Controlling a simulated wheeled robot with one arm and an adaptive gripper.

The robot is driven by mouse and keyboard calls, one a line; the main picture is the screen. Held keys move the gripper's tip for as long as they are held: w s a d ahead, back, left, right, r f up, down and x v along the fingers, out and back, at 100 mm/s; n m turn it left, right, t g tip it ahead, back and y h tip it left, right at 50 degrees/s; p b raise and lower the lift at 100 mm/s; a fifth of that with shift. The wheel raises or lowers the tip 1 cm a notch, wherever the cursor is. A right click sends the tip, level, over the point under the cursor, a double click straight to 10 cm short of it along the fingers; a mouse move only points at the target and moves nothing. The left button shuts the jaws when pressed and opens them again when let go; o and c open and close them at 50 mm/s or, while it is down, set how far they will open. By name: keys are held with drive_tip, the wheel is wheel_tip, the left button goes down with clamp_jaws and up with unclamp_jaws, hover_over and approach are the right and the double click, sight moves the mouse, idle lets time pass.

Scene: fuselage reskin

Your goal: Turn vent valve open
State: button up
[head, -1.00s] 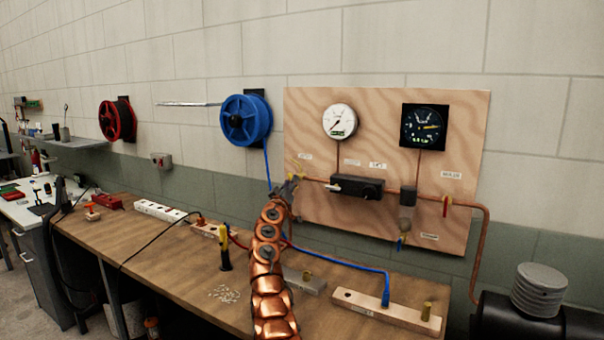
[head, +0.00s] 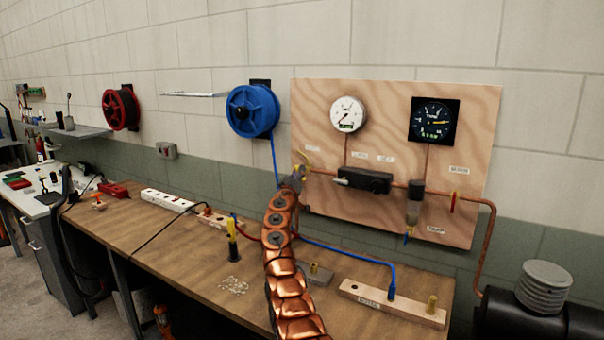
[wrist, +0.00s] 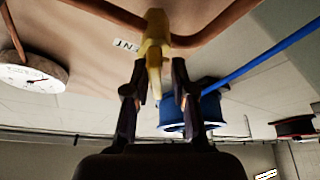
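The yellow vent valve (head: 304,159) sits on the copper pipe at the left edge of the plywood gauge panel. In the wrist view the yellow valve (wrist: 154,45) is just ahead of my gripper (wrist: 158,65), with its narrow handle pointing down between the two dark fingers. The fingers are apart, with a visible gap on each side of the handle. In the head view my gripper (head: 296,178) is at the valve, at the end of my copper-coloured arm, which hides part of the pipe and bench.
The plywood panel (head: 390,222) carries a white gauge (head: 348,114), a black gauge (head: 434,120), a black block (head: 365,180) and a red-handled valve (head: 453,201). A blue hose reel (head: 253,110) hangs at left. Below is the wooden bench (head: 195,255).

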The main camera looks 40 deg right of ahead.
clamp_jaws()
